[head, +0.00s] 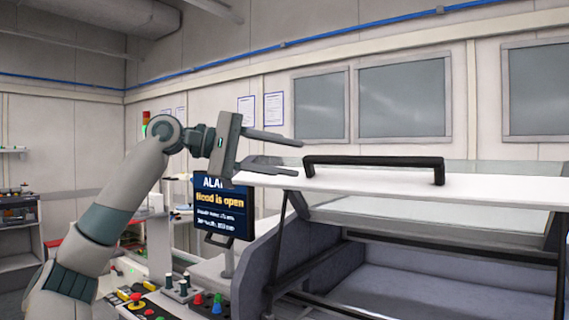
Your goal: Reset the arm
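My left arm rises from the lower left of the head view. My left gripper (275,150) points to the right with its two fingers spread apart and nothing between them. It is up near the left end of a black handle (375,161) on the white front edge of a raised machine hood (460,183). The lower finger overlaps the hood's left corner in the picture; I cannot tell if they touch. My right gripper is not in view.
A screen (223,210) behind my gripper reads "Hood is open". Below it is a control panel (165,306) with knobs and buttons. The machine's grey interior (430,290) lies open under the hood. A shelf (18,238) stands at the far left.

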